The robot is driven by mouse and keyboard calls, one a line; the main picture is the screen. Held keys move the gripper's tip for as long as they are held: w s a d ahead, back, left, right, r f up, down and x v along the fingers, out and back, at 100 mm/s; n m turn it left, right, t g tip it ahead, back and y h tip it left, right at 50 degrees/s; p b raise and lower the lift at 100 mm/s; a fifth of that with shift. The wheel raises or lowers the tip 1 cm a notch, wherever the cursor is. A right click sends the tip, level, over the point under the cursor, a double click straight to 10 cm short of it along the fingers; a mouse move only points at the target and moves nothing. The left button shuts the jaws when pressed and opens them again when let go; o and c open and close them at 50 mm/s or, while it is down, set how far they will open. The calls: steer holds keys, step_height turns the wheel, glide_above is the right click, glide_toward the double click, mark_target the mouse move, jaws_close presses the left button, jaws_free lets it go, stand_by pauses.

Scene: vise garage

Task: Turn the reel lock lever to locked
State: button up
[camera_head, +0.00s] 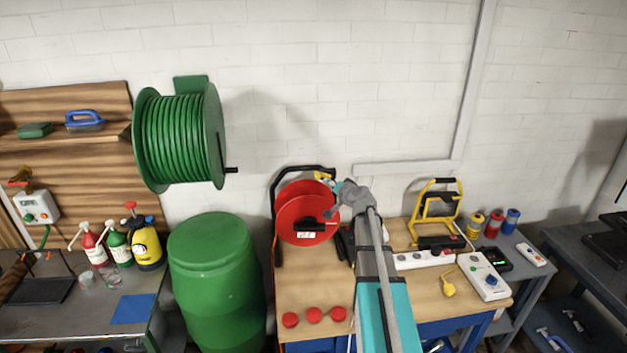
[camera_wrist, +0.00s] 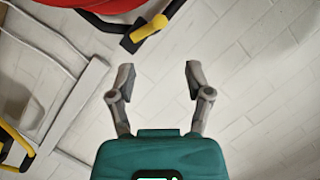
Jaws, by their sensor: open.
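The red cable reel (camera_head: 300,205) stands upright in a black frame on the wooden workbench. A yellow lever (camera_head: 321,176) shows at the frame's top right, partly hidden by my gripper. In the wrist view, the reel's red edge (camera_wrist: 60,7) is at the top left, and the yellow lever (camera_wrist: 146,30) with dark ends sits on the black frame (camera_wrist: 95,23). My gripper (camera_wrist: 159,76) is open and empty, its fingertips apart from the lever, which lies beyond them and slightly left. In the head view my arm reaches up beside the reel's right side.
Right of my arm are a yellow work lamp (camera_head: 437,208), a white power strip (camera_head: 424,260) and a grey control box (camera_head: 484,277). Several red caps lie at the bench's front, including one (camera_head: 314,315). A green barrel (camera_head: 217,290) stands left.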

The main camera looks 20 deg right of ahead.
mark_target(318, 178)
steer(key=b+x, duration=0.3)
steer(key=x, duration=1)
steer(key=shift+s, duration=0.1)
steer(key=shift+c, duration=0.2)
